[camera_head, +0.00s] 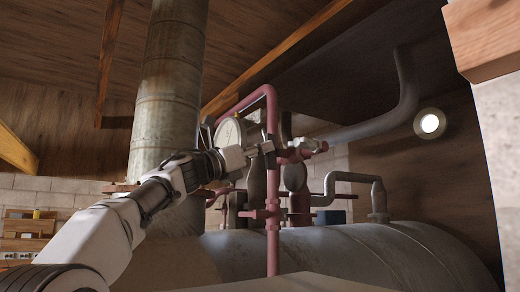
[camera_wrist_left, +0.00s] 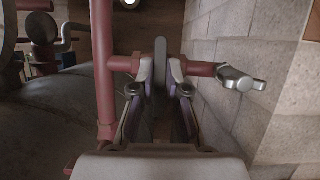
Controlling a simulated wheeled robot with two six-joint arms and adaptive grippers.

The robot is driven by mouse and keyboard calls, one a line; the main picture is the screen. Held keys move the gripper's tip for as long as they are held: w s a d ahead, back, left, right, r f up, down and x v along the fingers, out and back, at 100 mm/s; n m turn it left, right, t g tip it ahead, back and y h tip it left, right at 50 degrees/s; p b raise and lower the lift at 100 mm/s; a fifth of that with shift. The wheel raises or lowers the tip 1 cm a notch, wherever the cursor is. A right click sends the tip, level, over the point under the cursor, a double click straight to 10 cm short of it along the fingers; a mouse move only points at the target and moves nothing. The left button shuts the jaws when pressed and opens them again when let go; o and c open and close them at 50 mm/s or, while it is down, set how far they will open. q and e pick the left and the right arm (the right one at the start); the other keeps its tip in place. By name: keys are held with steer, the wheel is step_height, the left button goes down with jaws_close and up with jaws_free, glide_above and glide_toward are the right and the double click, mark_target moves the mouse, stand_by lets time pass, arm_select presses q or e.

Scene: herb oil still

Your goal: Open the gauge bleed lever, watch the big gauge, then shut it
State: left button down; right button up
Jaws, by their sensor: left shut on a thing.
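The big gauge (camera_head: 229,134) has a pale round face and stands behind my left arm in the head view; its needle is too small to read. My left gripper (camera_head: 264,148) is beside the red pipe (camera_head: 272,190). In the left wrist view its fingers (camera_wrist_left: 160,88) are closed around a grey upright lever (camera_wrist_left: 160,60), which I take for the bleed lever. The lever sits on a short red side pipe (camera_wrist_left: 203,69). In the head view the gripper hides most of the lever. My right gripper is not in view.
A grey metal spout or tap (camera_wrist_left: 240,80) ends the side pipe, close to the block wall (camera_wrist_left: 290,100). A large horizontal tank (camera_head: 370,250) lies below, and a thick upright flue (camera_head: 170,80) stands behind my arm. A bent grey pipe (camera_head: 345,177) is at the right.

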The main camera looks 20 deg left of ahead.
arm_select(q)
steer(key=shift+n, duration=0.3)
steer(key=shift+w+n+y, duration=0.1)
steer(key=shift+n+y, duration=1.3)
steer(key=shift+n, duration=1.65)
steer(key=shift+s+n+y, duration=0.1)
steer(key=shift+n+y, duration=1.3)
steer(key=shift+n, duration=1.6)
steer(key=shift+w+n+y, duration=0.1)
steer(key=shift+n+y, duration=1.3)
steer(key=shift+n, duration=1.95)
steer(key=c, duration=1.2)
jaws_free()
steer(key=shift+c, duration=0.2)
steer(key=shift+o, duration=0.3)
steer(key=shift+w+d+f, duration=0.1)
steer(key=shift+w+d, duration=0.25)
